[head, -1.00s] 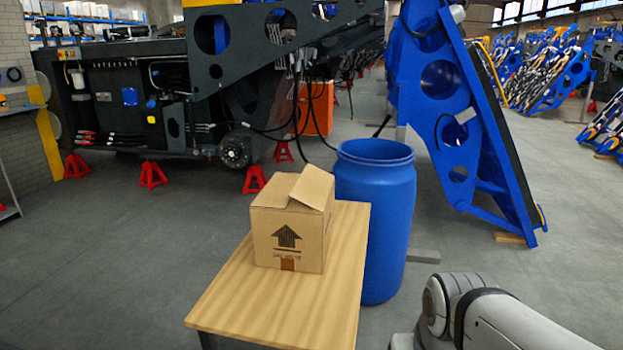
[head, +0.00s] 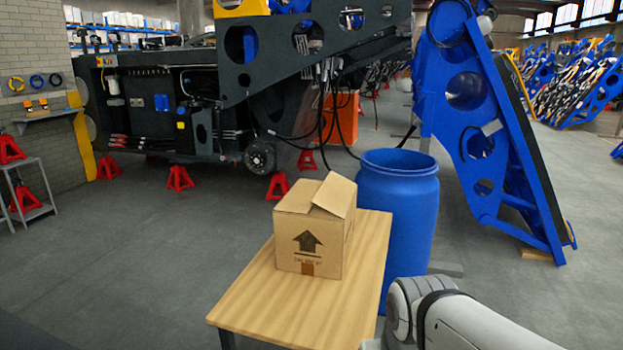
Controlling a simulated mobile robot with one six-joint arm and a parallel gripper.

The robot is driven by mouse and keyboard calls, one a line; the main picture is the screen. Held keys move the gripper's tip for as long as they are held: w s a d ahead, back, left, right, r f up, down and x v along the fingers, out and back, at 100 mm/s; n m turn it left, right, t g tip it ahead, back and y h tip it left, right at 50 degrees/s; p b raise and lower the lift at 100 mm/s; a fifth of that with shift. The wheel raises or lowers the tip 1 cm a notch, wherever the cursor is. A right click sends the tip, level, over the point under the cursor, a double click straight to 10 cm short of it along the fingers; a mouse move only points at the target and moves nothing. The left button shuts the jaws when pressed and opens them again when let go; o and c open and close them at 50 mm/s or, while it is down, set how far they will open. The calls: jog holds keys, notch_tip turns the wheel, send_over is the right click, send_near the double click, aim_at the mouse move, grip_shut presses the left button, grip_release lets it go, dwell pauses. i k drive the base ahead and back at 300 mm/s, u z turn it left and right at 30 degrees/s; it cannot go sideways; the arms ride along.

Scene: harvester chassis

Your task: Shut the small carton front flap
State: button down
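A small brown carton (head: 317,238) stands upright on a light wooden table (head: 260,308) in the head view. Its near face carries a black arrow and a strip of tape at the bottom. One top flap (head: 336,194) on the right side is raised and tilted. Another flap (head: 297,196) on the left lies lower, near level. I cannot tell for sure which flap is the front one. My arm shows at the lower right, to the right of the table. My gripper is outside the picture.
A blue barrel (head: 397,225) stands right behind the table, close to the carton. Dark harvester chassis (head: 180,100) on red stands and a blue frame part (head: 480,140) are farther back. The grey floor (head: 130,250) left of the table is clear.

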aim_at(336, 195)
jog(key=z, duration=0.05)
jog(key=i, duration=0.95)
jog(key=u, duration=0.05)
